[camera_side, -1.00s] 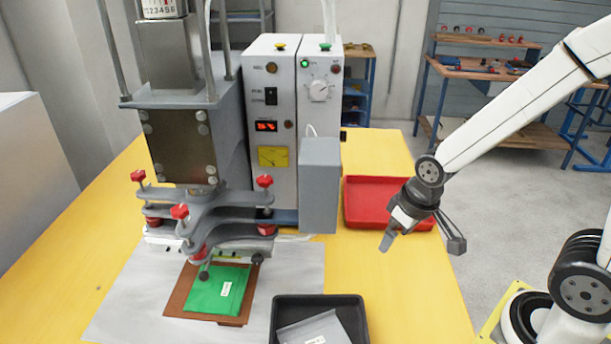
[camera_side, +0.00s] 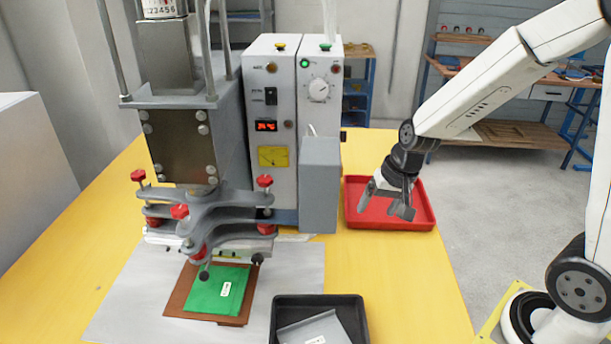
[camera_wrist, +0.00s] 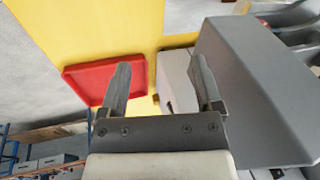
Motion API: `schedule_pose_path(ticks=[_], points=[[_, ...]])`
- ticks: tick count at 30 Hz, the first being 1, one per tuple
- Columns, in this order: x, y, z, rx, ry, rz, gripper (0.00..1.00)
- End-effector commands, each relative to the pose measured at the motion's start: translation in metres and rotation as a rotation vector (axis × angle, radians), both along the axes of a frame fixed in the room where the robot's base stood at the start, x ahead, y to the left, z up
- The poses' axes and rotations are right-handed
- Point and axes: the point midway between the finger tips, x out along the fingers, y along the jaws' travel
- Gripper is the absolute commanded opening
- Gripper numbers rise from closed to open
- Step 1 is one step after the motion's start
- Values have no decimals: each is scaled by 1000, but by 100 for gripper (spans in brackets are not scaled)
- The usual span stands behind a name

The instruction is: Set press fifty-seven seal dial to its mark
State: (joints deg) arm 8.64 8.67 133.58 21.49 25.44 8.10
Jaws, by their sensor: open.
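The press (camera_side: 180,150) stands at the left of the yellow table, with a control cabinet (camera_side: 270,150) beside it. The seal dial (camera_side: 319,89) is a round pale knob on the upper front of the right-hand cabinet section, with a green light to its upper left. Its exact setting is too small to read. My gripper (camera_side: 385,205) is open and empty, over the red tray and to the right of and below the dial. In the wrist view my gripper's two fingers (camera_wrist: 160,85) are spread with nothing between them. I cannot make out the dial there.
A grey box (camera_side: 320,185) juts out in front of the cabinet, below the dial; it fills the right of the wrist view (camera_wrist: 260,85). A red tray (camera_side: 425,222) lies under my gripper. A black tray (camera_side: 358,325) and a green piece (camera_side: 205,297) lie in front.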

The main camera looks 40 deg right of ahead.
Motion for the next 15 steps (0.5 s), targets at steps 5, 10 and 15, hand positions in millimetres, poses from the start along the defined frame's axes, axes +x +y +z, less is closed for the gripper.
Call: schedule_pose_path(ticks=[5,10,15], points=[[43,-24,8,174,-12,-316,83],[80,-48,17,342,-34,-573,83],[117,-81,28,526,-66,-818,83]])
